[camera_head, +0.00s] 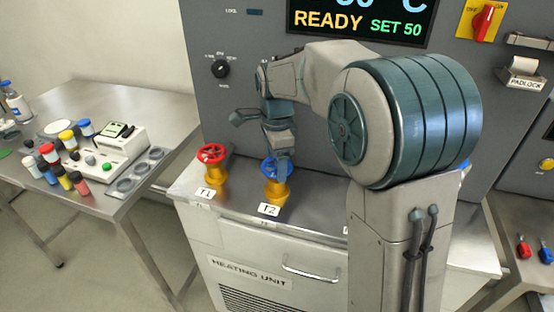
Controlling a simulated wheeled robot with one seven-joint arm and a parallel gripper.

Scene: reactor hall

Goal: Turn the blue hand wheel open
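The blue hand wheel (268,169) sits on a yellow valve body (277,190) behind the label T2 (269,209), on the metal top of the heating unit. My gripper (278,158) points down at the wheel from above and covers part of it. I cannot tell whether its fingers touch the wheel or are open or shut. The red hand wheel (211,153) stands to the left on its own yellow valve, behind the label T1 (205,192).
The grey panel (215,110) rises close behind the valves, with a READY display (360,22) and a red switch (482,22). A side table (95,100) at left carries several capped bottles and a white device (110,150). My arm hides the unit's right part.

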